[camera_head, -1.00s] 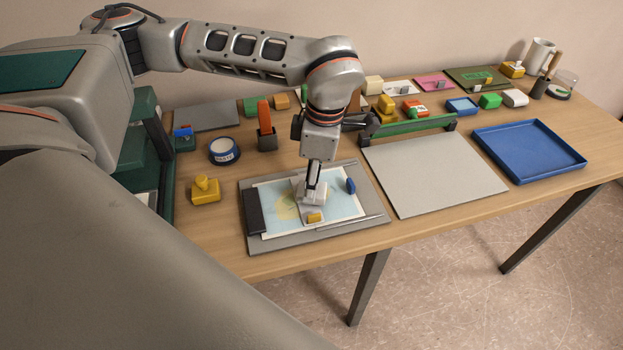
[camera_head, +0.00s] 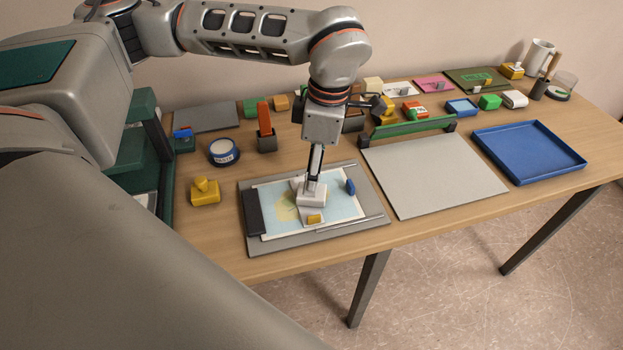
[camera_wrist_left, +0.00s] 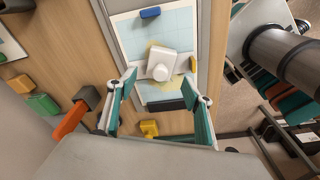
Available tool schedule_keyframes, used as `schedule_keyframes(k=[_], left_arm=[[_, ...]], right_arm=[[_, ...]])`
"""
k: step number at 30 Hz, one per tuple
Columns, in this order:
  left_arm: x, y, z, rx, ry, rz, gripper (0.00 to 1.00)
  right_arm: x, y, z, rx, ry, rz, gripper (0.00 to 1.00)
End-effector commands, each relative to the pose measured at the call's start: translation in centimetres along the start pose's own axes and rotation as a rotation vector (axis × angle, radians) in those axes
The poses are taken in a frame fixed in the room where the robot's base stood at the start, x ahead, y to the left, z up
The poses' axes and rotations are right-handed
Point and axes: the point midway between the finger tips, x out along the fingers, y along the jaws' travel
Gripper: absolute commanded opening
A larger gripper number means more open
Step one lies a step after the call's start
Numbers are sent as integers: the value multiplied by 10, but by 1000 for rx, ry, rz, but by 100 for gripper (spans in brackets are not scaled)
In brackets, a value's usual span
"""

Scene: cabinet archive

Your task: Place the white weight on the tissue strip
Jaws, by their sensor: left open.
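The white weight (camera_head: 311,194), a block with a round knob, rests on the map sheet (camera_head: 346,205) on the grey board. In the left wrist view the weight (camera_wrist_left: 160,66) stands upright over a yellowish patch. A pale strip, seemingly the tissue strip (camera_head: 307,211), shows in front of the weight and under a small yellow block (camera_head: 314,219). The weight appears to sit on this strip and hides most of it. My left gripper (camera_head: 314,181) is just above the weight. In the wrist view its teal fingers are spread, with nothing between them. My right gripper is out of view.
A blue block (camera_head: 350,187) and a black bar (camera_head: 252,212) lie on the sheet's sides. A yellow knobbed block (camera_head: 205,192) and a round tin (camera_head: 223,151) stand left. A grey mat (camera_head: 435,175) and a blue tray (camera_head: 528,150) lie right.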

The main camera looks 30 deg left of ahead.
Motion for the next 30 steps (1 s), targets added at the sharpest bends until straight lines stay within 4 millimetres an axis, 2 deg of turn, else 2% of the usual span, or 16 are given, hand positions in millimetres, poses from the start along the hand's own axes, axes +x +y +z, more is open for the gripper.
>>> schedule_keyframes(k=[1, 6, 12, 17, 30], left_arm=[[-13, 1, 0, 0, -2, 4, 51], [-47, 1, 1, 1, -3, 4, 51], [-73, 0, 0, 0, -1, 1, 51], [-80, 0, 0, 1, 0, 0, 51], [-80, 0, 0, 1, 0, -1, 51]], right_arm=[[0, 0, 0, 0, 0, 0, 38], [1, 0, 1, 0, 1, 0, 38], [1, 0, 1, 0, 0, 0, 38], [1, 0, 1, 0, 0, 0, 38], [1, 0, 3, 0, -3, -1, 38]])
